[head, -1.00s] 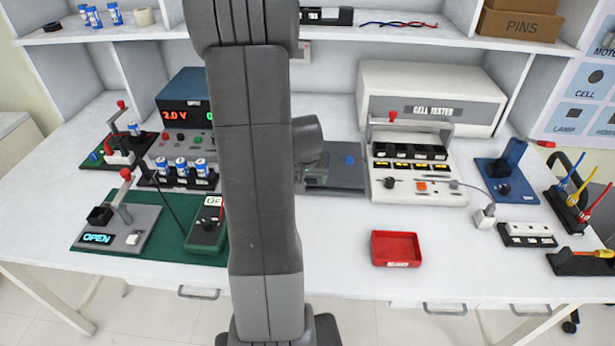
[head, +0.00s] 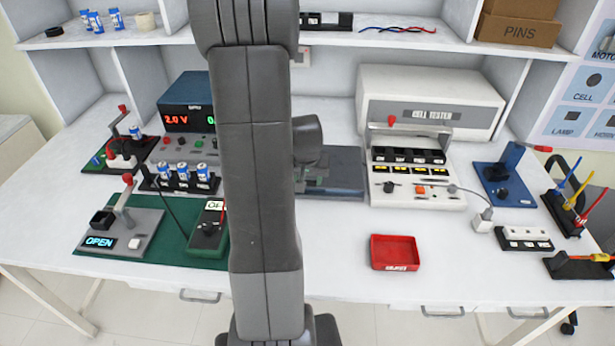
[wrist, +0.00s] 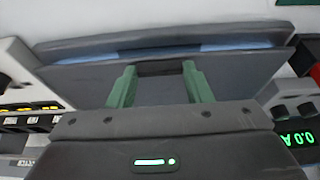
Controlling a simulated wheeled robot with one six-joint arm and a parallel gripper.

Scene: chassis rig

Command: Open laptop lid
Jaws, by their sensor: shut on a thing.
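The laptop is a flat dark grey slab (head: 345,187) on the bench, just right of my arm in the head view. My arm hides its left part. In the wrist view the laptop (wrist: 75,80) spans the middle as grey panels, with a light blue strip between the upper edges. My gripper (wrist: 158,70) has green fingers shut on the laptop lid, with a dark piece between the fingertips. The exact contact and the lid's angle are hard to tell. In the head view the fingers are mostly hidden behind my arm.
A white cell tester (head: 430,105) and its slotted front unit (head: 415,185) stand close right of the laptop. A power supply (head: 187,100) is left. A red tray (head: 395,252) sits in front. The bench around the tray is clear.

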